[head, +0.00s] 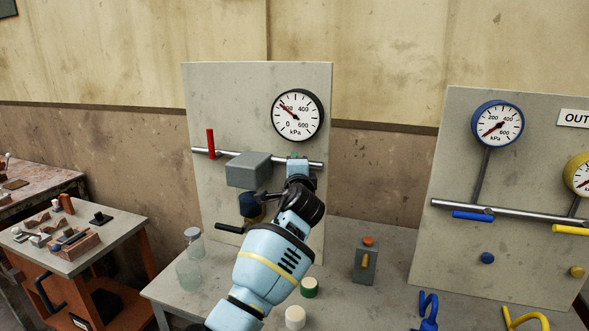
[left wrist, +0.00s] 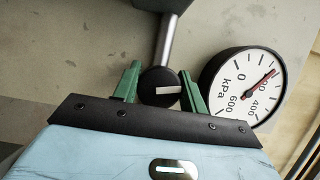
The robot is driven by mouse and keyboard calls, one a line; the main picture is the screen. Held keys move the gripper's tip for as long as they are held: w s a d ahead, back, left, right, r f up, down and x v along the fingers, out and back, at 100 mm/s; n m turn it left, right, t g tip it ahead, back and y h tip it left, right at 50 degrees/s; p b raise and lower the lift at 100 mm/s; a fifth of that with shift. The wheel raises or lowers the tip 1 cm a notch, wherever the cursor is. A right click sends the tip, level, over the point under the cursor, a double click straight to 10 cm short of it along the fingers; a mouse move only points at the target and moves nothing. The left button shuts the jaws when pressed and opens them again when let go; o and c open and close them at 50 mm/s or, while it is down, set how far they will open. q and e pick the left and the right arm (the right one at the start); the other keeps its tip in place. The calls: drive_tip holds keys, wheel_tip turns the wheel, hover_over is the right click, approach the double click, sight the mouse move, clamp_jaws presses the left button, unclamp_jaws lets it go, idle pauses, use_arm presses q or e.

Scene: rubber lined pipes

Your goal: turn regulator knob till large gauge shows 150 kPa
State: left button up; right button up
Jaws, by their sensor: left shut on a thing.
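The large gauge (head: 297,115) is a white dial with a black rim on the grey panel, and its red needle points close to the 200 label. It also shows at the right of the left wrist view (left wrist: 243,87), the needle lying over the 200. The regulator knob (left wrist: 159,88) is a round black cap with a white mark at the end of the pipe. My left gripper (left wrist: 160,76) has its green fingers on both sides of the knob and is shut on it. In the head view my left gripper (head: 298,168) hides the knob. My right gripper is not in view.
A grey box (head: 249,170) sits on the pipe left of my gripper, with a red lever (head: 211,143) beyond it. A second panel (head: 520,150) is at right.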

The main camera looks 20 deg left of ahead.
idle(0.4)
use_arm(q)
drive_tip(key=o, duration=1)
drive_tip(key=shift+v, duration=3.95)
